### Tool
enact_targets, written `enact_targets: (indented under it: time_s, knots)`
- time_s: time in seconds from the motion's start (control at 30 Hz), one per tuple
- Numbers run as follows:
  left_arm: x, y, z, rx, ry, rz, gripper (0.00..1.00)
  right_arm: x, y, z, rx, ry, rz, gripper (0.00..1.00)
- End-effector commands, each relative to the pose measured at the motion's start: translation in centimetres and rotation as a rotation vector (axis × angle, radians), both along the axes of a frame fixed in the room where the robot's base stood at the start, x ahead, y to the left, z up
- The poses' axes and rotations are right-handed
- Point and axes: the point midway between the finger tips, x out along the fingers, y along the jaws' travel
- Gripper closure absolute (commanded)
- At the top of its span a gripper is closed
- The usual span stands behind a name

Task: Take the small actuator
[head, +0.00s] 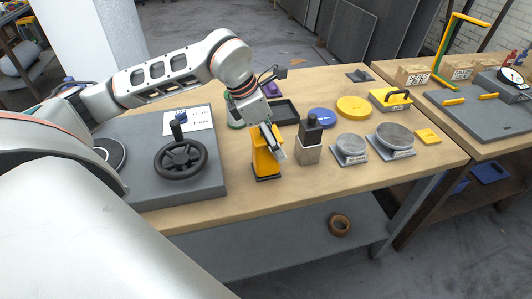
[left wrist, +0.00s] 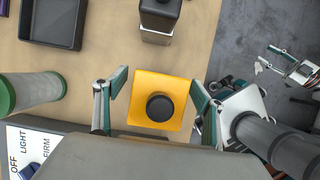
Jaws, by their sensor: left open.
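A yellow block with a black base (head: 266,165) stands upright near the front edge of the bench. In the left wrist view, its square yellow top with a round black knob (left wrist: 158,108) lies between my fingers. My left gripper (head: 270,143) is open above and around it, one finger on each side, with gaps showing in the left wrist view (left wrist: 158,88). A taller grey unit with a black top (head: 309,142) stands just to its right. I cannot tell for sure which is the small actuator.
A grey block with a black handwheel (head: 181,158) stands on the left. Two round-topped scales (head: 350,147), a blue disc (head: 321,118), a yellow disc (head: 354,107) and a black tray (head: 284,111) lie to the right and behind. A tape roll (head: 339,225) is on the lower shelf.

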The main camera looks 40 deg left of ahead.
Motion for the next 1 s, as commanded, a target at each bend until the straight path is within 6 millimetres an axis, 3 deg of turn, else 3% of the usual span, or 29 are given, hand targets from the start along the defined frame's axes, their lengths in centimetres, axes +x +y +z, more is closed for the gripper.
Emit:
enact_targets:
  time_s: [0.07, 0.33, 0.73, 1.0]
  knots:
    - [0.0, 0.0, 0.0, 0.0, 0.0, 0.0, 0.31, 0.0, 0.0, 0.0, 0.0, 0.0, 0.0, 0.6]
    - [0.0, 0.0, 0.0, 0.0, 0.001, 0.0, 1.0, -0.1, -0.1, -0.2, -0.002, 0.005, -0.001, 0.6]
    - [0.1, 0.0, 1.1, -0.001, -0.007, 0.0, 1.0, -0.2, -0.1, -0.3, -0.002, 0.007, -0.001, 0.6]
    - [0.2, 0.0, 5.8, -0.001, -0.012, 0.001, 1.0, -0.2, -0.1, 0.2, 0.0, 0.006, -0.002, 0.6]
